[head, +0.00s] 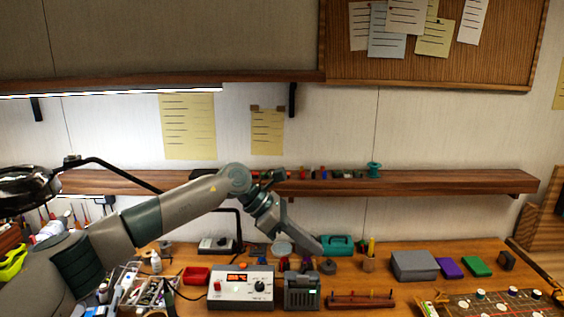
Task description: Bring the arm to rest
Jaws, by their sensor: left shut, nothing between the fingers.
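My left arm comes in from the left and bends down at a joint above the workbench (385,280). My left gripper (315,249) points down and to the right, shut and empty. In the picture it overlaps the left side of a teal case (340,243) at the back of the bench; I cannot tell the gap in depth. My right gripper is not in view.
A power supply box (240,288) with a lit display and a dark grey device (302,292) stand in front. A wooden shelf (440,183) runs behind the arm. A grey box (414,265) and a board with parts (490,304) lie to the right. A magnifier lamp (30,188) hangs left.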

